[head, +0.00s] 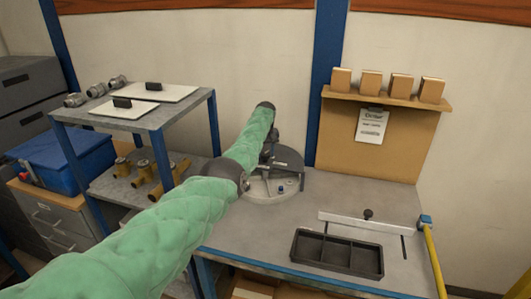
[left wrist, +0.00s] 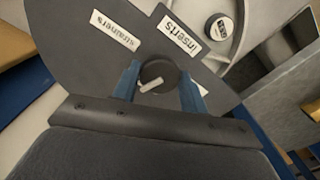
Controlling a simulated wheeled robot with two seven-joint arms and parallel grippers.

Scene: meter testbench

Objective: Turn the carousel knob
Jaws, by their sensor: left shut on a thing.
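The carousel has a dark round top plate (head: 289,158) over a pale round base (head: 285,193), at the back of the bench in the head view. In the left wrist view, the plate (left wrist: 75,62) carries labels reading "strainers" and "inserts"; another label is partly hidden behind a finger. The round dark knob (left wrist: 157,74), with a pale pointer mark, stands on the plate. My left gripper (left wrist: 160,86) has its two blue fingers on either side of the knob, shut on it. In the head view my green-sleeved left arm hides part of the carousel. My right gripper is not in view.
A black compartment tray (head: 337,254) and a pale bar (head: 365,223) with a dark knob lie on the bench at right. A shelf rack (head: 155,120) with fittings stands left. A board (head: 390,150) with a sheet and several small boxes stands behind.

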